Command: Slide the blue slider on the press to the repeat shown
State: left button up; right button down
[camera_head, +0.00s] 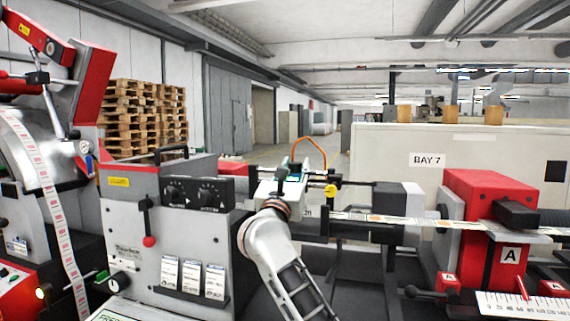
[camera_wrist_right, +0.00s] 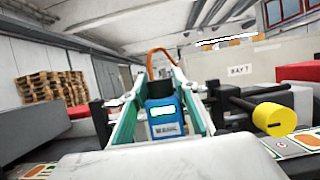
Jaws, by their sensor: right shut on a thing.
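The blue slider (camera_wrist_right: 165,118) with a small lit display and a printed label stands between the fingers of my right gripper (camera_wrist_right: 160,100) in the wrist view. The pale teal fingers are shut on it, one on each side. In the head view my right gripper (camera_head: 288,180) is at the rail of the press, at the picture's middle, and hides most of the slider. An orange cable (camera_head: 312,148) loops up behind it. I cannot read the slider's display. My left gripper does not show in either view.
A yellow knob (camera_head: 330,190) sits just right of the slider on the dark rail. A grey control box (camera_head: 165,240) with dials stands to the left. A printed label web (camera_head: 420,221) runs right to a red unit marked A (camera_head: 490,220). A white scale (camera_head: 520,305) lies at lower right.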

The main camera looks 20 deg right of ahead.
jog(key=shift+s+d, duration=0.1)
jog(key=c, duration=1.7)
grip_release()
jog(key=v, duration=1.2)
